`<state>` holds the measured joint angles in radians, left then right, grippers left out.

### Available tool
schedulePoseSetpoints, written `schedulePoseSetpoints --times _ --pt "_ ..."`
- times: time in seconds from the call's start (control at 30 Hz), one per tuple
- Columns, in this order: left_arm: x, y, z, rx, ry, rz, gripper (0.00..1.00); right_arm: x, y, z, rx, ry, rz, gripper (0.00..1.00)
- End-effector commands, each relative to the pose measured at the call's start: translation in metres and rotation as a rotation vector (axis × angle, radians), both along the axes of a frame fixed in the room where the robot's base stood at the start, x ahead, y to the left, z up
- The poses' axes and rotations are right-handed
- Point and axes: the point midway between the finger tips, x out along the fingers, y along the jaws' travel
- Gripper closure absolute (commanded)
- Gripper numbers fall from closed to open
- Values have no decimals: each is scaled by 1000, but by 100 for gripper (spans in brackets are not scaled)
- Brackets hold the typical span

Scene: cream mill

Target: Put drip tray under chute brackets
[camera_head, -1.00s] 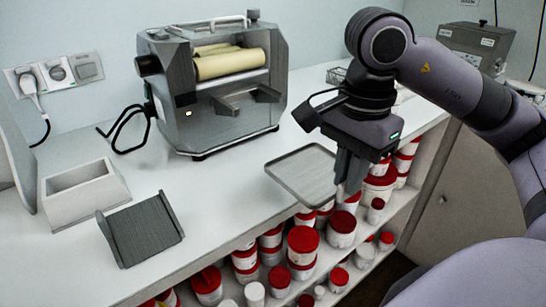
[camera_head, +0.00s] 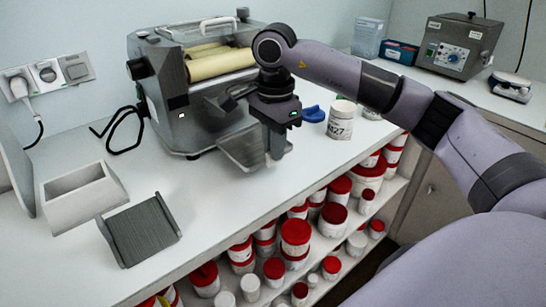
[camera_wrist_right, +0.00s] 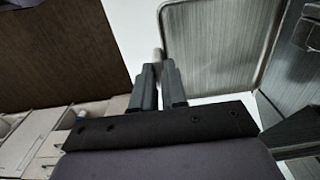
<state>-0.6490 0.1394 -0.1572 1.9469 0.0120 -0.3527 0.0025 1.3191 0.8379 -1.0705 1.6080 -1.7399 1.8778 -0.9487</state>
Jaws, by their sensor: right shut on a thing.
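The drip tray (camera_head: 240,150) is a flat grey metal tray with a raised rim, in front of the mill at the counter's right part. My right gripper (camera_head: 272,160) is shut on the tray's right edge; in the right wrist view my right gripper (camera_wrist_right: 159,72) has its fingers at the rim of the tray (camera_wrist_right: 215,50). The tray looks tilted in the head view. The mill (camera_head: 180,110) has cream rollers and a front chute. The chute brackets (camera_head: 232,98) are partly hidden by my right arm. My left gripper is out of view.
An open grey box (camera_head: 85,190) and a dark ribbed stand (camera_head: 142,232) are at the counter's left. A white jar (camera_head: 341,120) and a blue object (camera_head: 314,113) stand right of the mill. Red-lidded jars (camera_head: 296,235) fill the shelves below. The counter's front middle is clear.

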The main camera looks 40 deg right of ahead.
Motion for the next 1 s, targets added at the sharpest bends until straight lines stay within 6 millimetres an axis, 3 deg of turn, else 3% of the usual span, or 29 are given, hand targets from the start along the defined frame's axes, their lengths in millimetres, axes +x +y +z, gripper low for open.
schedulePoseSetpoints --times 0.33,0.77,0.8,0.83,1.0 --pt "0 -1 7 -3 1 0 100 0 0 -36 0 2 0 100" --pt "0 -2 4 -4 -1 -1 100 4 1 -46 0 -2 0 100" --pt "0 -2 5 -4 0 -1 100 3 0 -45 0 0 0 75" --pt "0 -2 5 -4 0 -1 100 3 0 -45 0 0 0 65" --pt "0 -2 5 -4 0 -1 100 3 0 -45 0 0 0 62"
